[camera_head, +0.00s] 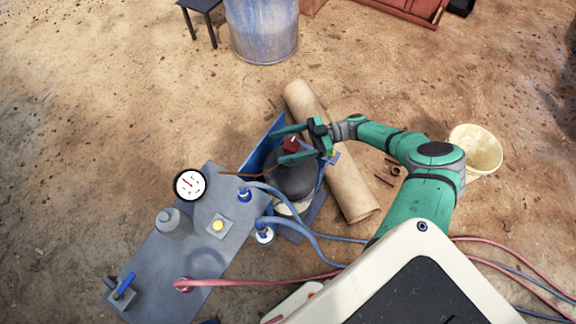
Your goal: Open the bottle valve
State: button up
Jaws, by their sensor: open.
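A dark grey bottle (292,178) stands upright in a blue holder (258,152) near the middle of the head view. A dark red valve knob (290,145) sits on top of it. My gripper (284,145) reaches in from the right with its two green fingers spread, one on the far side of the knob and one on the near side. The fingers look apart, with the knob between them. I cannot tell whether either finger touches it.
A grey bench (165,252) on the left carries a round gauge (190,185), a blue-handled valve (125,285) and blue hoses (290,206). A cardboard tube (345,185) lies right of the bottle. A cream bucket (475,150) stands farther right. Open dirt lies at upper left.

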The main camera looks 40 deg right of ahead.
jog(key=s+a+r, duration=0.5)
jog(key=s+r, duration=0.1)
jog(key=s, duration=0.3)
jog(key=shift+s, duration=0.1)
dwell(0.5)
